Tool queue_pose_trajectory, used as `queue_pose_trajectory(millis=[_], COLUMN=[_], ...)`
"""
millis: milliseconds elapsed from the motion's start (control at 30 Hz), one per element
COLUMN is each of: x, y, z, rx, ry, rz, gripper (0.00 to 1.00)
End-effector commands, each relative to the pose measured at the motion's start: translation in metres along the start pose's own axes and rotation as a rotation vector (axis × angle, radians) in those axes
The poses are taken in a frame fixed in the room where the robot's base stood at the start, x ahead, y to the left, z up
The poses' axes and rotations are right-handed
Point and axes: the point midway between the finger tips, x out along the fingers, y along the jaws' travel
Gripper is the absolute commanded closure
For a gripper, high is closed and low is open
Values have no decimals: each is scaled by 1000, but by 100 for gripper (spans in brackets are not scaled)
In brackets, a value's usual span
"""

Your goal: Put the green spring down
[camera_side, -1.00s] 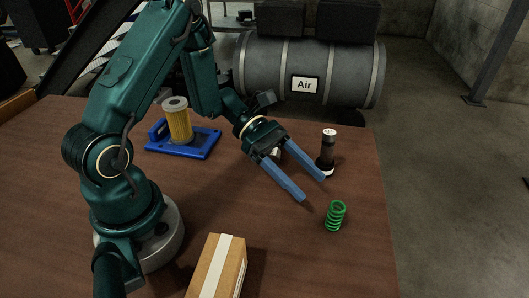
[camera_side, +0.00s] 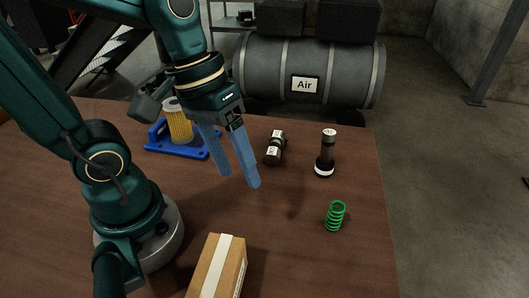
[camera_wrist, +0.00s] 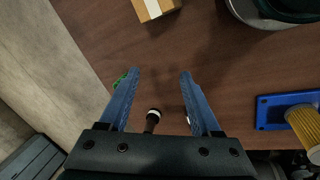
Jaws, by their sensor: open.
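The green spring (camera_side: 335,216) stands upright on the brown table near its right edge in the side view. In the wrist view the spring (camera_wrist: 121,80) is partly hidden behind the left finger. My gripper (camera_side: 237,181) is open and empty, with its blue fingers pointing down above the middle of the table. It is to the left of the spring and clear of it. In the wrist view, the two fingers of my gripper (camera_wrist: 161,73) are spread wide with bare table between the tips.
A black cylinder with a white base ring (camera_side: 325,155) stands behind the spring. A dark cylinder (camera_side: 275,147) lies left of it. A yellow filter (camera_side: 179,124) stands on a blue holder (camera_side: 187,151) at the back left. A cardboard box (camera_side: 217,268) lies at the front. The table between box and spring is clear.

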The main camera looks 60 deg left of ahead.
Motion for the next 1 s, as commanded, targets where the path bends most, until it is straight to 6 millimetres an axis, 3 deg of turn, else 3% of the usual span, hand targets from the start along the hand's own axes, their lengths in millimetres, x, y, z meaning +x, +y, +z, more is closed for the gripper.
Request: queue_pose_trajectory(millis=[100,300,1000], x=[-15,-32,-35], y=[-11,-23,-25], z=[-2,-8,-10], rx=[172,329,356], ry=[168,336,366], rz=[-79,-166,-185], gripper=[36,36,36])
